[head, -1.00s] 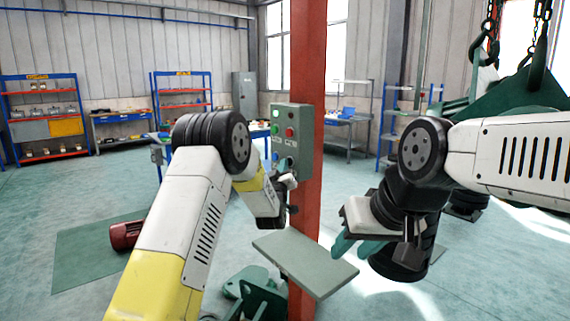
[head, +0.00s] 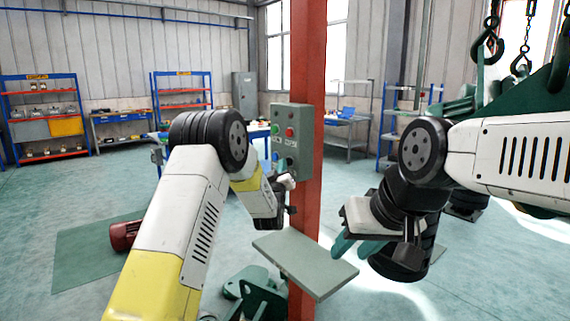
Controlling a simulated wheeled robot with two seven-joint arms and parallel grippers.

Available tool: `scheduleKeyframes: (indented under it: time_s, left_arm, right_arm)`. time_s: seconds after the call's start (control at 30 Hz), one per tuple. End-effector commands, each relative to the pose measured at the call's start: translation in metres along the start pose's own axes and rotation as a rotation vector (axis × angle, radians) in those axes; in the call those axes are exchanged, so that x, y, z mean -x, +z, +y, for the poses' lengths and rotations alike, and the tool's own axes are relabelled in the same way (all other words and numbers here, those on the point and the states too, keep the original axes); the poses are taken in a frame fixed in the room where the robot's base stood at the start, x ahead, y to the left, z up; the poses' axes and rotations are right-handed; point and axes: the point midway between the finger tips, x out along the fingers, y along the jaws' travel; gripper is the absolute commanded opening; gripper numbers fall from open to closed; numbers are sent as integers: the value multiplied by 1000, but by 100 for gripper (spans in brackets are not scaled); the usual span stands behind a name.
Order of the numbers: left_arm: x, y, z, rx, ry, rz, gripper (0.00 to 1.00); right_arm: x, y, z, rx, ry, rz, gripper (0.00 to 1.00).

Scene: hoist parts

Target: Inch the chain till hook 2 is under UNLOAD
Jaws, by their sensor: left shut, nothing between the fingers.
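A grey-green control box (head: 291,145) is fixed to the red column, with green (head: 277,129) and red (head: 290,132) buttons at the top and a blue button (head: 275,156) lower down. My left gripper (head: 287,182) is shut and empty, just below the box's lower left part; whether it touches a button I cannot tell. Chains with dark hooks (head: 490,42) hang at the upper right; a second hook (head: 521,64) hangs behind. Hook numbers and an UNLOAD sign do not show. My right gripper (head: 346,240) hangs beside the small shelf, its jaw opening unclear.
The red column (head: 308,60) stands in front of me, with a flat grey-green shelf (head: 305,262) at its lower part. Green hoist loads (head: 530,95) hang at the right behind my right arm. Blue racks and benches line the far wall.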

Motion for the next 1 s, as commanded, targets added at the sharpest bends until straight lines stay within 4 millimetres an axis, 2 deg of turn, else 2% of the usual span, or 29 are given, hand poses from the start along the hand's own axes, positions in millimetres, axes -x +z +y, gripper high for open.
scheduleKeyframes:
  time_s: [0.53, 1.0]
  left_arm:
    - [8, -6, -7, 0, -2, 0, 0]
    - [38, -28, -29, -1, -3, 0, 0]
  right_arm:
    - [0, 0, 0, 0, 0, 0, 36]
    - [0, 0, 0, 0, 0, 0, 36]
